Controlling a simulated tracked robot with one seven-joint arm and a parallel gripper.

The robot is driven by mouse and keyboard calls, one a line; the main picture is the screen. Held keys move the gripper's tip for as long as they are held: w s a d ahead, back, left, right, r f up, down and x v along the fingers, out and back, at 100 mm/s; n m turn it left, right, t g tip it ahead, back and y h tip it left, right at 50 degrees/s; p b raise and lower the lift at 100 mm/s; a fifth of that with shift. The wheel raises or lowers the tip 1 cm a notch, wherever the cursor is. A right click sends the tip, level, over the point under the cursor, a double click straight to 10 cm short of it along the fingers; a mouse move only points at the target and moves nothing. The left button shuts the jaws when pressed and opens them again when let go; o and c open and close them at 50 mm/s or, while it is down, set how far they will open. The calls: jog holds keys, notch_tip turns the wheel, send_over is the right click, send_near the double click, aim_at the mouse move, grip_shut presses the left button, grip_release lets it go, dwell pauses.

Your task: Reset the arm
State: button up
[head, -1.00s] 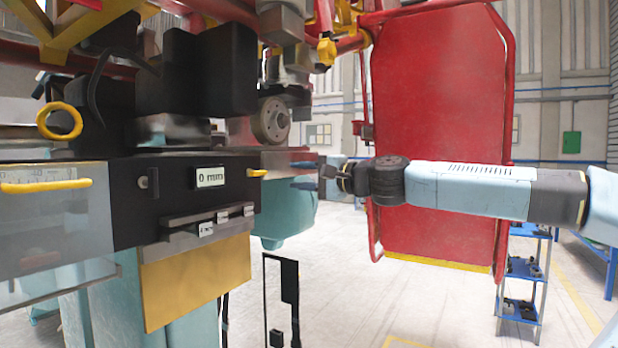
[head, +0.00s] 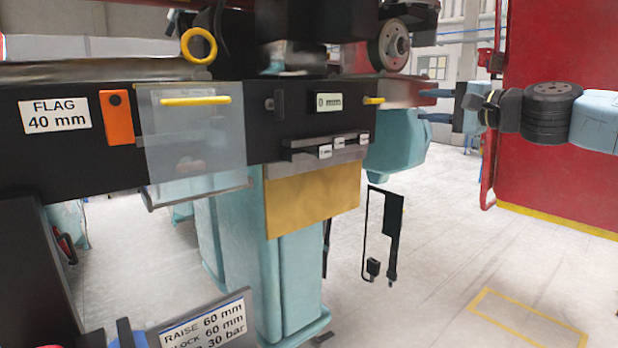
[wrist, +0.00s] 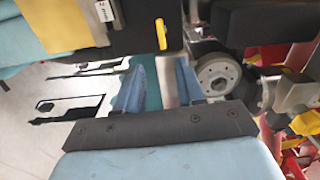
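My arm reaches in from the right in the head view, in front of a red panel (head: 560,170). My gripper (head: 428,106) is at its left end, just right of the black machine beam with the "0 mm" display (head: 328,101). Its two blue fingers are apart. In the wrist view my gripper (wrist: 158,82) also shows spread blue fingers, with nothing clearly held between them. A yellow handle (wrist: 160,33) and a grey wheel (wrist: 217,75) lie beyond the fingertips; contact cannot be told.
A clear guard with a yellow bar (head: 195,100), an orange tag (head: 118,118) and a "FLAG 40 mm" label (head: 54,115) are along the beam. A grey wheel (head: 392,46) sits above the beam near my gripper. Open floor (head: 440,260) lies below my arm.

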jog(key=s+a+f+n+g+h, duration=0.1)
jog(key=s+a+f+n+g, duration=0.1)
jog(key=s+a+f+n, duration=0.3)
jog(key=s+a+f+n+g+h, duration=0.1)
jog(key=s+a+n+g+h, duration=0.1)
jog(key=s, duration=0.5)
jog(key=s+f+n+g+h, duration=0.2)
jog(key=s+f+h, duration=0.1)
jog(key=f, duration=0.4)
jog(key=s+f+n+g+h, duration=0.1)
jog(key=s+f+g+h, duration=0.2)
jog(key=f, duration=0.5)
jog(key=shift+s+a+n+h, duration=0.25)
jog(key=shift+s+n+h, duration=0.2)
jog(key=shift+s, duration=0.75)
jog(key=shift+d, duration=0.1)
